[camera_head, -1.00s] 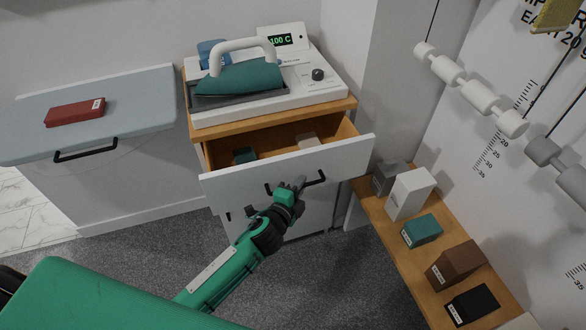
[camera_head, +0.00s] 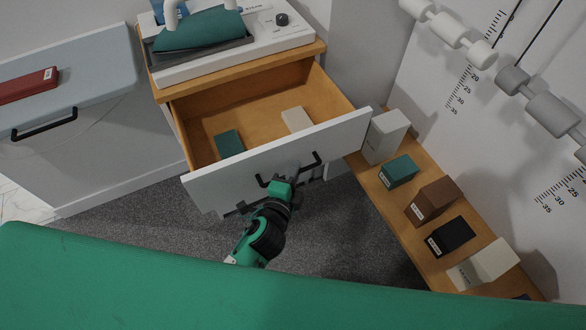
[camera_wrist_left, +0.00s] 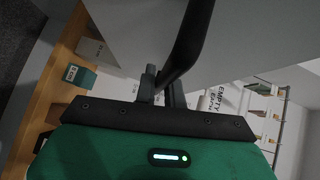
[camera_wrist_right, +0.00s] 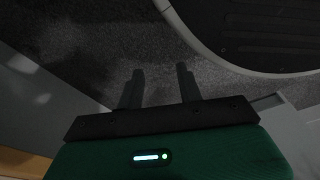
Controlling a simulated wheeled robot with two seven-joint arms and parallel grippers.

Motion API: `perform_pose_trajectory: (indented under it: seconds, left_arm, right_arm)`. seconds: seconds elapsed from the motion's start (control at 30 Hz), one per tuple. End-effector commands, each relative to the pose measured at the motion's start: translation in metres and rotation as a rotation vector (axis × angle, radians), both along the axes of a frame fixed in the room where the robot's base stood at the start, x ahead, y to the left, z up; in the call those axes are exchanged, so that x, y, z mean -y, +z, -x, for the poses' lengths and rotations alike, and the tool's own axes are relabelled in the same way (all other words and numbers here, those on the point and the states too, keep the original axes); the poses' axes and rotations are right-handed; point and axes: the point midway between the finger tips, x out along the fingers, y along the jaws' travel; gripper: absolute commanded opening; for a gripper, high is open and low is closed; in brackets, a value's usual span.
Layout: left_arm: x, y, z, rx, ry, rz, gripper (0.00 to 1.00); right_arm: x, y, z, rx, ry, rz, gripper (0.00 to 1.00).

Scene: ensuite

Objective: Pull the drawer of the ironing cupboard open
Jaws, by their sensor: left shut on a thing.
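The drawer (camera_head: 325,142) of the ironing cupboard stands well out from the cupboard, its wooden inside showing. A green box (camera_head: 229,144) and a white box (camera_head: 297,119) lie in it. My left gripper (camera_head: 295,184) is at the black bar handle (camera_head: 310,165) on the drawer's white front. In the left wrist view the handle (camera_wrist_left: 188,45) passes at the fingers (camera_wrist_left: 160,85), which are shut on it. My right gripper (camera_wrist_right: 160,88) shows only in its own wrist view, its two fingers apart with nothing between them, over grey carpet.
An iron on a white station (camera_head: 225,45) stands on the cupboard top. A wooden bench (camera_head: 410,225) with several boxes runs along the right. A fold-down board (camera_head: 70,75) with a red box is at the left. Carpet lies below the drawer.

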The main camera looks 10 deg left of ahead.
Motion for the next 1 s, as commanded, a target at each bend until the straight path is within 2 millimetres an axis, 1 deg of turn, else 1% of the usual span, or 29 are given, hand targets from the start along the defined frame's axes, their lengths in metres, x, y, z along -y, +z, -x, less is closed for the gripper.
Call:
perform_pose_trajectory:
  seconds: [0.13,0.17,0.2,0.27,0.53,0.67,0.8,0.93,1.0]
  left_arm:
    - [0.001,0.0,0.0,-0.001,-0.002,0.001,0.0]
    - [0.001,0.0,0.0,-0.001,-0.002,0.001,0.13]
    - [0.0,0.0,0.0,-0.001,-0.002,0.001,0.21]
    - [0.0,0.0,0.0,-0.001,-0.002,0.001,0.32]
    - [0.0,0.0,0.0,0.0,-0.001,0.0,0.33]
    - [-0.001,0.0,0.005,-0.001,-0.001,0.001,0.33]
    - [-0.004,0.001,0.022,-0.002,-0.001,0.0,0.33]
    - [-0.008,0.003,0.043,-0.003,-0.001,0.002,0.33]
    - [-0.011,0.005,0.055,-0.003,0.0,0.001,0.33]
  right_arm:
    - [0.001,0.001,-0.003,0.005,0.0,0.001,0.36]
    - [0.001,0.001,-0.004,0.005,0.001,0.001,0.36]
    - [0.002,0.001,-0.004,0.006,0.001,0.002,0.36]
    - [0.002,0.001,-0.004,0.008,0.001,0.003,0.36]
    - [0.005,-0.001,-0.003,0.004,0.002,0.006,0.36]
    - [0.005,-0.001,-0.002,0.002,0.002,0.006,0.36]
    - [0.004,0.0,-0.003,-0.004,0.002,0.006,0.36]
    - [0.0,0.007,-0.011,0.004,0.001,0.003,0.36]
    - [-0.006,0.014,-0.012,0.002,-0.003,-0.006,0.36]
